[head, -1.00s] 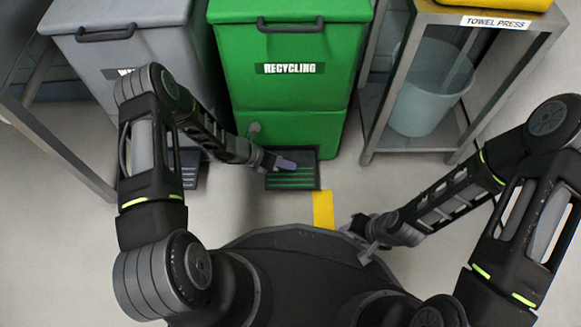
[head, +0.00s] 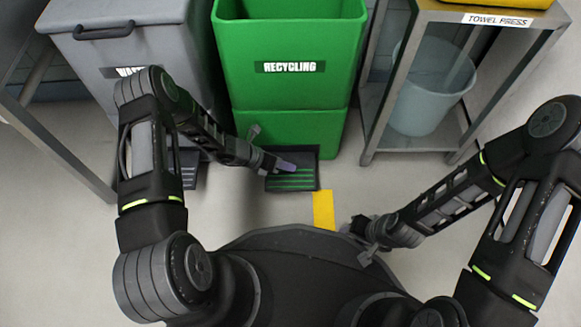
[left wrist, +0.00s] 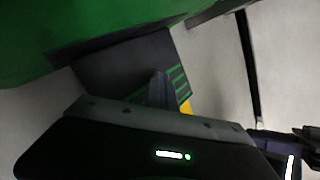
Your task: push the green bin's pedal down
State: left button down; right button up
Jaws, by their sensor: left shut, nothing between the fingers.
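The green recycling bin (head: 289,90) stands upright with its top open; its inside shows and its lid is out of view. Its black pedal (head: 306,187) with green stripes sits low at its front, and shows in the left wrist view (left wrist: 125,68). My left gripper (head: 287,166) is shut and empty. Its fingertips are over the pedal and appear to press on it; the exact contact is hidden. In the left wrist view its finger (left wrist: 157,88) lies against the striped part. My right gripper (head: 358,240) is low on the right, apart from the bin, its fingers apparently spread.
A grey waste bin (head: 130,60) stands left of the green bin, with its own pedal (head: 190,170). A metal towel press stand (head: 410,145) holding a pale bucket (head: 425,95) is at right. Yellow tape (head: 323,210) marks the floor in front of the pedal.

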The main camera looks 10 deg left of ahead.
pick_arm(q)
jog(key=shift+f, duration=0.25)
jog(key=shift+s+r, duration=0.1)
jog(key=shift+r+p, duration=0.55)
jog(key=shift+r, duration=0.15)
jog(key=shift+r+p, duration=0.75)
jog(key=shift+r, duration=0.2)
notch_tip(320, 180, up, 5)
jog(key=p, duration=0.4)
dwell(0.5)
